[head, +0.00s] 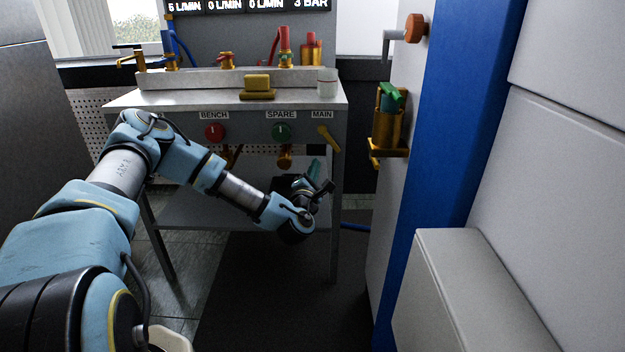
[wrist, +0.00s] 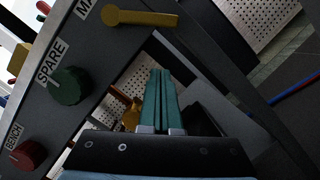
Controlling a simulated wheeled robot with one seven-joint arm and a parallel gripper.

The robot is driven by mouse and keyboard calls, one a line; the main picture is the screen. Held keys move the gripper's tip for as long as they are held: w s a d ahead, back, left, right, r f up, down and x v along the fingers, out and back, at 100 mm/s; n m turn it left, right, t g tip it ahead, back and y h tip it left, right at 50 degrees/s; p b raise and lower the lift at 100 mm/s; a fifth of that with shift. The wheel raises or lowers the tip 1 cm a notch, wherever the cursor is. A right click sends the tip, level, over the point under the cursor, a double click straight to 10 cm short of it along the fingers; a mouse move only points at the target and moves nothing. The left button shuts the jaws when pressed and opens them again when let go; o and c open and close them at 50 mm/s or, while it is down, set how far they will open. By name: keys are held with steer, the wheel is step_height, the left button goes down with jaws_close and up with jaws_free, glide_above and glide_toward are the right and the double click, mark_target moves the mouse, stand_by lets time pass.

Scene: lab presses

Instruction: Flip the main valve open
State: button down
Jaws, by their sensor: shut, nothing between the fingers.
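The main valve is a yellow lever (head: 329,138) under the MAIN label on the bench's front panel. In the head view its handle slants down to the right from its pivot. In the wrist view the lever (wrist: 145,18) lies at the top, with its round pivot at left and its handle pointing right. My gripper (head: 316,167) is below the panel's right part, a little under the lever and apart from it. In the wrist view its teal fingers (wrist: 160,75) are together with nothing between them, pointing up just below the lever handle.
The red BENCH knob (head: 214,132) and green SPARE knob (head: 281,132) are left of the lever. A clear glass (head: 327,82) and a yellow block (head: 257,86) stand on the bench. A blue-edged cabinet (head: 440,150) with a brass holder (head: 389,130) is at right.

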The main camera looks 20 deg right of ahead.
mark_target(329, 139)
steer(key=shift+d+r, duration=0.7)
steer(key=shift+d, duration=0.3)
steer(key=shift+d+r, duration=0.65)
steer(key=shift+d, duration=0.35)
